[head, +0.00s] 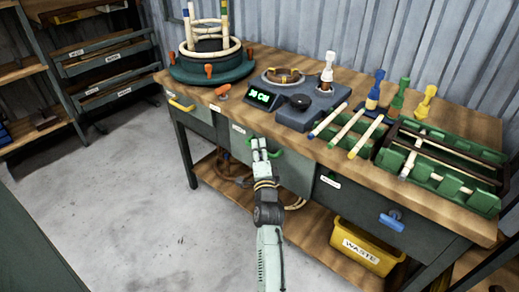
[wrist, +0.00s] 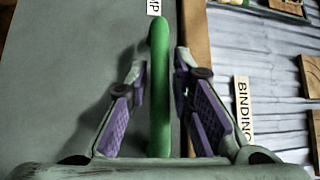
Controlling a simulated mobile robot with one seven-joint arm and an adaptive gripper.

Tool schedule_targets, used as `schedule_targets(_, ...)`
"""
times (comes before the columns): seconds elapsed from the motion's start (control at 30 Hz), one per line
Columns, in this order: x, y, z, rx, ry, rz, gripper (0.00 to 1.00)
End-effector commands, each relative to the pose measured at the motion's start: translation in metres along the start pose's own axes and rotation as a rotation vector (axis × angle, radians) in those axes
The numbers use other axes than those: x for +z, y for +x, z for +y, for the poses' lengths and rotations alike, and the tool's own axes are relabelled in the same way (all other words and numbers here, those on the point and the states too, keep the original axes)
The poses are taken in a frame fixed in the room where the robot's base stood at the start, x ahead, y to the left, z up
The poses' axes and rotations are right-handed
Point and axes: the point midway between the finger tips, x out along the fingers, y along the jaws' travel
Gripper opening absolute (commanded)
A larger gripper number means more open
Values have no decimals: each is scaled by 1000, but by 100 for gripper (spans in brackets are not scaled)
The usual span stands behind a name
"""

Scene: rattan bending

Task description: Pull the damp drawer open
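The damp drawer's grey front (head: 300,170) is in the middle of the workbench, under the top, and looks closed. Its green handle (head: 277,152) is partly hidden by my gripper (head: 260,148). In the wrist view the green handle (wrist: 160,90) runs upright between the two purple-padded fingers of my gripper (wrist: 160,95). The fingers are open, one on each side, with a visible gap to the handle. A white label (wrist: 154,7) ending in "MP" shows by the handle's upper end, partly cut off.
Neighbouring drawers have a yellow handle (head: 181,104) and a blue handle (head: 391,222). A yellow waste bin (head: 366,247) stands on the lower shelf. On the bench are a round form (head: 211,68), a device with a green display (head: 262,98) and a green rack (head: 455,180). The floor (head: 120,205) at left is clear.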

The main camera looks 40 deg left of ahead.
Motion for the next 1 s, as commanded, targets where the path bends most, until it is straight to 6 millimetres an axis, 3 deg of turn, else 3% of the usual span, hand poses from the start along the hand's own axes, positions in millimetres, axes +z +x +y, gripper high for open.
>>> schedule_targets(0.17, 0, 0, 0, 0, 0, 0, 21)
schedule_targets(0.5, 0, 0, 0, 1, 0, 0, 0)
schedule_targets(1.0, 0, -1, 1, 1, -1, 0, 0)
